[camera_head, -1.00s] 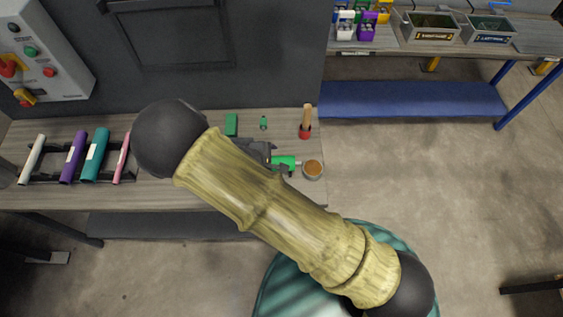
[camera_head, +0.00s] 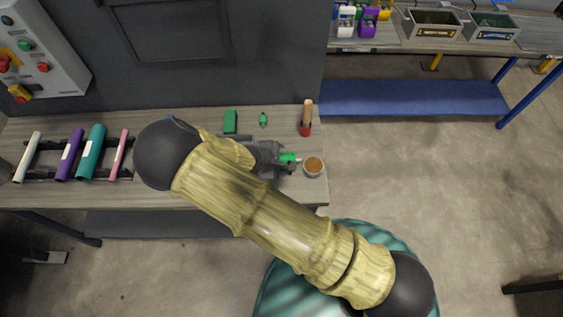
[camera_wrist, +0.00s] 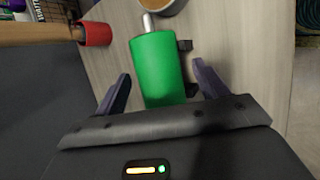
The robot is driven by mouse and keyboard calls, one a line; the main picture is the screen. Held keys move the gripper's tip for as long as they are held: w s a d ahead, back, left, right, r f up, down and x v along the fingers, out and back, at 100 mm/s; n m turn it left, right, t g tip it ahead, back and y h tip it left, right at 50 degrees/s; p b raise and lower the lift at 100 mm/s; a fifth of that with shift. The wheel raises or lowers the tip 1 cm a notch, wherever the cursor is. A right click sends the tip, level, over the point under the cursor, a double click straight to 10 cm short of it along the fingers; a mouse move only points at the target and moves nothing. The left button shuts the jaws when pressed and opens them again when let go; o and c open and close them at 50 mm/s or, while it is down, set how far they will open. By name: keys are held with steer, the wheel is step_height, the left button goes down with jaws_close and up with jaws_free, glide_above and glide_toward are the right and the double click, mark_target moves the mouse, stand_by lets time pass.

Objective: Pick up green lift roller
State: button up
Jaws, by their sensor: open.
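The green lift roller (camera_wrist: 158,68) lies on the bench in the wrist view, a bright green cylinder with a metal shaft end pointing away from my gripper. My gripper (camera_wrist: 160,90) is open, with one dark finger on each side of the roller. I cannot tell whether the fingers touch it. In the head view only a short part of the green roller (camera_head: 288,158) shows beside my gripper (camera_head: 285,163); the rest is hidden by the gripper and arm.
A round tin with brown contents (camera_head: 313,166) stands just past the roller's shaft end. A red-based wooden-handled tool (camera_head: 306,120), a green block (camera_head: 230,121) and a small green part (camera_head: 263,120) are near the back. Coloured rolls (camera_head: 91,152) lie on a rack at left.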

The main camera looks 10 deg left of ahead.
stand_by(0.5)
steer(key=c, duration=1.2)
step_height(320, 180, up, 10)
steer(key=p, duration=0.3)
steer(key=shift+p, duration=0.35)
steer(key=shift+d, duration=0.1)
